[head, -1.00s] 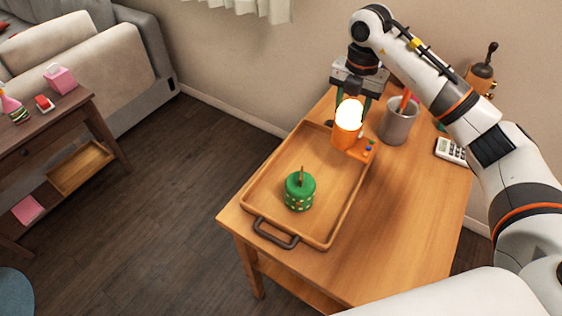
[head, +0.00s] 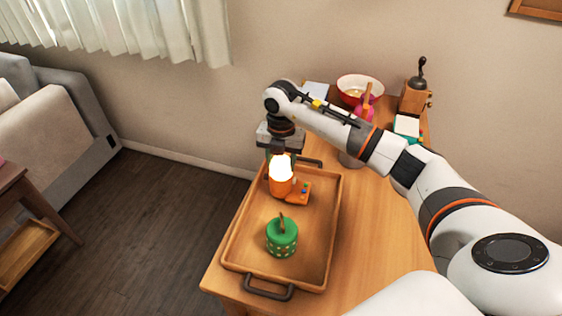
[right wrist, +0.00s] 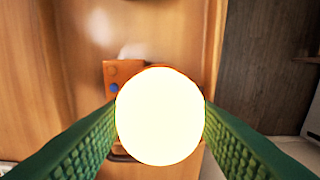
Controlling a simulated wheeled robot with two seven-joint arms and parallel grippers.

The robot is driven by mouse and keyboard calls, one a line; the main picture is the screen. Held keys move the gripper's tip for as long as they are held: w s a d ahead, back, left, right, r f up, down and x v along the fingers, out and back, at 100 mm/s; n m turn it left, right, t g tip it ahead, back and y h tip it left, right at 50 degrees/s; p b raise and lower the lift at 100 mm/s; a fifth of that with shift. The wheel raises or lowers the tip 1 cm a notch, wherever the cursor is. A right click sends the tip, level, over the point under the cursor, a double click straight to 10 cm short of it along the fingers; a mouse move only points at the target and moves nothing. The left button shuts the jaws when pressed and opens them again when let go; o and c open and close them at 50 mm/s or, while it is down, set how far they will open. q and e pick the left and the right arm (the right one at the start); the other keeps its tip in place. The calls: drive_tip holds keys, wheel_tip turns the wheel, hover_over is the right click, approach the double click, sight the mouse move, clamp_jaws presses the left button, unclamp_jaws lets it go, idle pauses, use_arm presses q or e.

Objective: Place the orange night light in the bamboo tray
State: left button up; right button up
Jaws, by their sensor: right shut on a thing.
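The orange night light (head: 281,186) has a glowing white top and an orange base with small coloured buttons. My right gripper (head: 280,158) is shut on it from above, over the far half of the bamboo tray (head: 334,222). I cannot tell whether its base touches the tray floor. In the right wrist view the glowing top (right wrist: 160,116) sits between the green finger pads and hides most of the body. My left gripper is not in view.
Behind the tray are a red bowl (head: 360,86), a wooden grinder (head: 415,95) and a cup partly hidden by my right arm. Bare table (head: 385,235) lies right of the tray. The tray's near handle (head: 268,289) sticks out in front.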

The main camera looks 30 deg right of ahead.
drive_tip(key=shift+f, duration=0.55)
drive_tip(key=shift+f, duration=0.15)
drive_tip(key=o, duration=1.3)
